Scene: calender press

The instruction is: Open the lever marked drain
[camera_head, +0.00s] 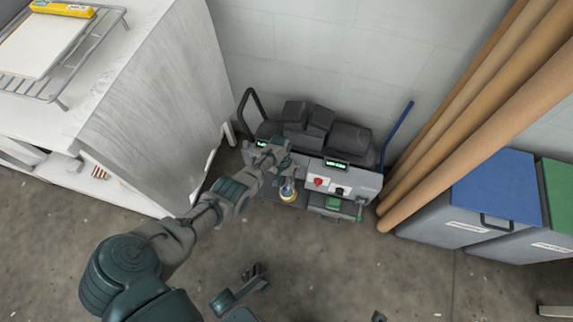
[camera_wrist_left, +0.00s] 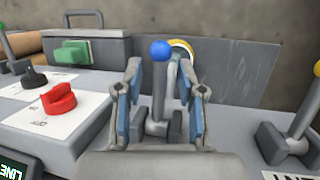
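The press console (camera_head: 343,180) stands on the floor against the wall, with my left gripper (camera_head: 272,160) over its left half. In the left wrist view, a grey lever with a blue ball knob (camera_wrist_left: 161,50) stands upright between the fingers of my left gripper (camera_wrist_left: 160,108). The fingers are open around the lever, with a gap on each side. A second lever with a yellow knob (camera_wrist_left: 300,112) stands to the right. I cannot read a drain mark on either lever; a label at the lower right is cut off.
A red knob (camera_wrist_left: 58,100), a black knob (camera_wrist_left: 34,79) and a green block (camera_wrist_left: 73,52) are left of the gripper. A white cabinet (camera_head: 160,95) stands left of the console. Brown tubes (camera_head: 470,110) and a blue-lidded bin (camera_head: 495,185) are at right.

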